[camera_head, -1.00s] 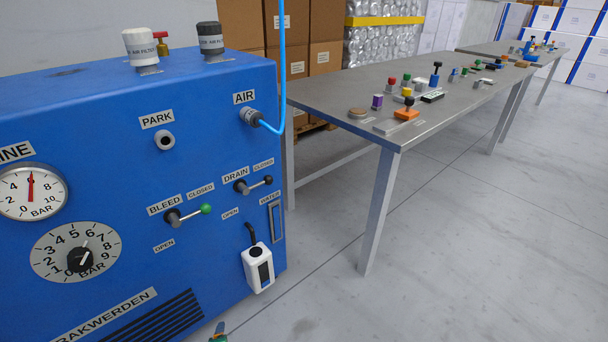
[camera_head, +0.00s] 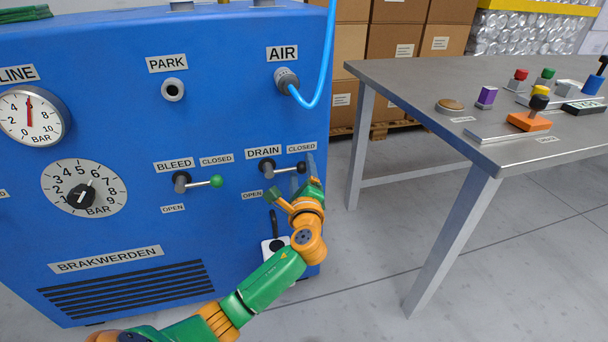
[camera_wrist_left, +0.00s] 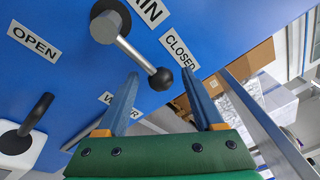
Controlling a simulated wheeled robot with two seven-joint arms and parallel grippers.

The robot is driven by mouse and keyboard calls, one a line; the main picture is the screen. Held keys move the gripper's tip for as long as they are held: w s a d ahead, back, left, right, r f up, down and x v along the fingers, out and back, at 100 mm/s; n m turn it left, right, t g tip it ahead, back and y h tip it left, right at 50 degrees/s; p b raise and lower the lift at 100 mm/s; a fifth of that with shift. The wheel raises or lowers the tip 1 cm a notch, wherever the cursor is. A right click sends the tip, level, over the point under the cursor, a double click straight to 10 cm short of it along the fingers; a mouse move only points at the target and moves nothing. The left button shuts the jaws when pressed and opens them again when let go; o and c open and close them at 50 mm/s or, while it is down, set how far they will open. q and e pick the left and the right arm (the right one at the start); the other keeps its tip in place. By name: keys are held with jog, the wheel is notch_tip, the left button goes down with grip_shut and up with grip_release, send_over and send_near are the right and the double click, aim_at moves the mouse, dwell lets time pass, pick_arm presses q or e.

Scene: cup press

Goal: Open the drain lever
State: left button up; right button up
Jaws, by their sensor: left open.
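The drain lever (camera_head: 283,169) is a metal rod with a black ball end, on the blue machine's front under the DRAIN label (camera_head: 263,153). It points right toward the CLOSED label (camera_head: 301,148); the OPEN label (camera_head: 252,196) is below. My left gripper (camera_head: 307,168) is at the ball end, its fingers partly hidden in the head view. In the left wrist view the open fingers (camera_wrist_left: 160,76) lie on either side of the black ball (camera_wrist_left: 161,79). I cannot tell whether they touch it. My right gripper is in neither view.
The bleed lever (camera_head: 200,183) with a green ball is left of the drain lever. A blue air hose (camera_head: 318,92) curves above. A grey table (camera_head: 430,85) with several small parts stands to the right.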

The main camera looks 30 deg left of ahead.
pick_arm(q)
grip_shut()
dwell(1.4)
